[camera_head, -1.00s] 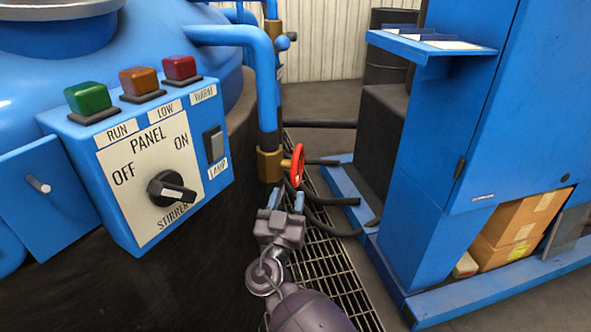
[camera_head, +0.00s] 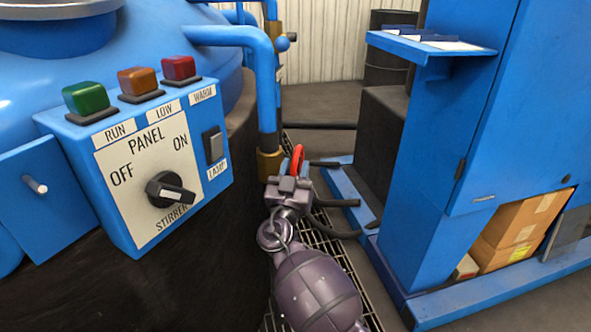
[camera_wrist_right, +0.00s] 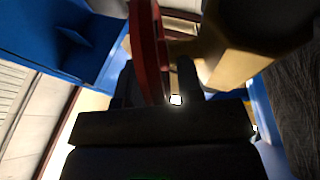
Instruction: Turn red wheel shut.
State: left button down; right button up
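The red wheel (camera_head: 299,155) is a small handwheel on a brass valve (camera_head: 269,163) at the foot of a blue pipe. My right gripper (camera_head: 294,172) is right in front of it and covers its lower part in the head view. In the right wrist view the red wheel (camera_wrist_right: 149,50) stands edge-on between the two dark fingers of my right gripper (camera_wrist_right: 155,82). The fingers are apart, with a gap between the rim and the right finger; the rim is close to the left finger. Contact is unclear. My left gripper is not in view.
A blue pipe (camera_head: 266,85) rises above the valve. A blue cabinet (camera_head: 440,130) with a shelf stands on the right. Dark hoses (camera_head: 335,203) lie beside my right gripper.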

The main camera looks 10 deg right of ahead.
grip_shut()
